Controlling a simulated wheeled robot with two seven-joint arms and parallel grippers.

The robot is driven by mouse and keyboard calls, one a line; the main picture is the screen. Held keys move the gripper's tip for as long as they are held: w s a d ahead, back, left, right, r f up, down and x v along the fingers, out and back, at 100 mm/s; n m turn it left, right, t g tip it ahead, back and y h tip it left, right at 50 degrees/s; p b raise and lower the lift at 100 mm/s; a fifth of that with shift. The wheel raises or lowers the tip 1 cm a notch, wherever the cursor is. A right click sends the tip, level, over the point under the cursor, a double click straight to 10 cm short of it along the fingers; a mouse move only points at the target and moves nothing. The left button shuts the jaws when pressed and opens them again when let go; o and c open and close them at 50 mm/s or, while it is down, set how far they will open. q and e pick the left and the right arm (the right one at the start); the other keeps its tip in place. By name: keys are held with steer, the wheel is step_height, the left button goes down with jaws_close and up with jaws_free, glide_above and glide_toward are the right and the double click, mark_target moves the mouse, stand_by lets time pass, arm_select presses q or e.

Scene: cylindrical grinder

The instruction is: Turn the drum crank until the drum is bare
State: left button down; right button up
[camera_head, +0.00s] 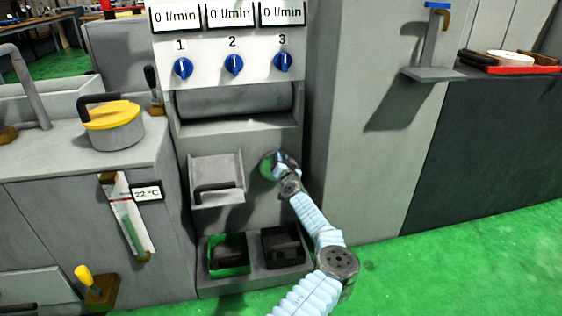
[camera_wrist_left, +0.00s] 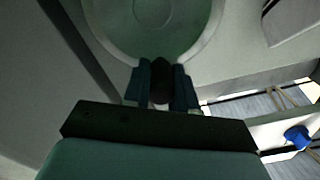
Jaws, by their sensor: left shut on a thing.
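The drum (camera_head: 235,101) is a grey cylinder lying across the opening below the three blue knobs on the machine. I cannot tell whether anything covers it. The drum crank (camera_head: 267,167) is a round disc with a green face and pale rim on the machine's front, lower right of the drum. It fills the top of the left wrist view (camera_wrist_left: 155,22). My left gripper (camera_head: 281,160) is at the crank and partly hides it. In the left wrist view its two fingers (camera_wrist_left: 162,85) are shut on the dark crank handle (camera_wrist_left: 161,72). My right gripper is not in view.
A grey tray with a dark handle (camera_head: 216,170) sticks out left of the crank. Below are a green-rimmed bin (camera_head: 228,256) and a black bin (camera_head: 283,246). A yellow-lidded pot (camera_head: 113,124) stands on the left counter. A grey cabinet rises at the right.

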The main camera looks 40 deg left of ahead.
arm_select(q)
steer(key=shift+r, duration=0.15)
steer(key=c, duration=0.9)
jaws_free()
steer(key=shift+s+d, duration=0.25)
steer(key=shift+d, duration=0.2)
steer(key=p+v, duration=0.1)
steer(key=v, duration=1.1)
steer(key=shift+s+d+p, duration=0.15)
steer(key=shift+s+p, duration=0.2)
steer(key=shift+p, duration=0.05)
steer(key=shift+s, duration=0.1)
